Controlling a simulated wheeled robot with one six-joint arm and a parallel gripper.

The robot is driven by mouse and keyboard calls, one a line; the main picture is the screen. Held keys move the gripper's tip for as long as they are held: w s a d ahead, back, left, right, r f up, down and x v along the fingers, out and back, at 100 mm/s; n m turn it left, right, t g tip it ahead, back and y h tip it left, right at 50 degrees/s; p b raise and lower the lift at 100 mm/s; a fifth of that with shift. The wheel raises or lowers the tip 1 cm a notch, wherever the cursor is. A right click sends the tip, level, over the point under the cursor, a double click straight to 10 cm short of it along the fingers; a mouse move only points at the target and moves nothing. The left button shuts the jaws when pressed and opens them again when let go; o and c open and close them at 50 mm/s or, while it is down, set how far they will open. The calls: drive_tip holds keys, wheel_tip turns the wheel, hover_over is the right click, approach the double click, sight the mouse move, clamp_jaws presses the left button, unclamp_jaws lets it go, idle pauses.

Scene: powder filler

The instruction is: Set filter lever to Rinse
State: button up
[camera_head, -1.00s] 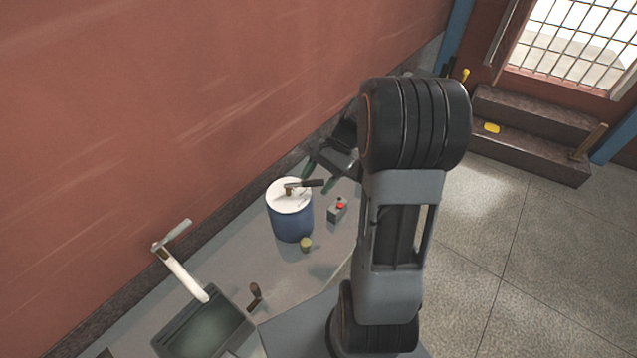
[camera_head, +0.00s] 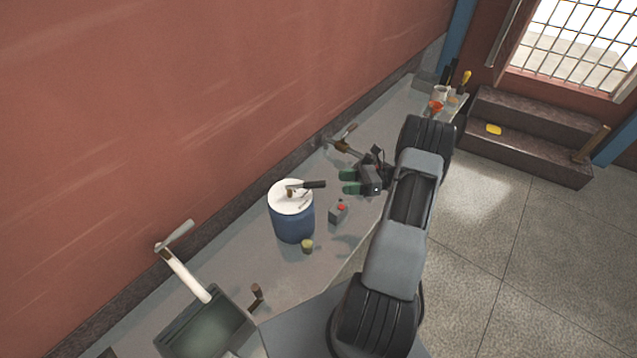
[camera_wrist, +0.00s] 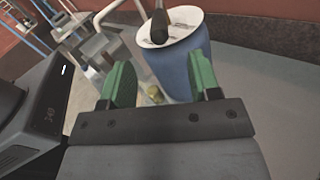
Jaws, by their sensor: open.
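The filter is a blue drum (camera_head: 293,222) with a white top (camera_head: 290,197), standing on the grey counter. A lever with a black handle (camera_head: 314,184) sits on the top and points right in the head view. In the wrist view the black lever handle (camera_wrist: 159,27) points toward me above the white top (camera_wrist: 180,30). My gripper (camera_head: 349,181) is open and empty, with green fingers, to the right of the drum and apart from the lever. In the wrist view the open fingers (camera_wrist: 160,84) frame the blue drum (camera_wrist: 176,72). Any lever position marks are too small to read.
A small grey box with a red button (camera_head: 339,211) and a small yellowish cup (camera_head: 307,246) stand near the drum. A sink (camera_head: 205,325) with a tap is at lower left. A faucet-like fitting (camera_head: 342,143) is behind my gripper. The red wall runs behind the counter.

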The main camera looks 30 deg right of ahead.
sight(318, 185)
drive_tip(key=p+x, duration=0.1)
drive_tip(key=x, duration=0.8)
drive_tip(key=shift+a+p, duration=0.1)
drive_tip(key=shift+p, duration=0.2)
clamp_jaws()
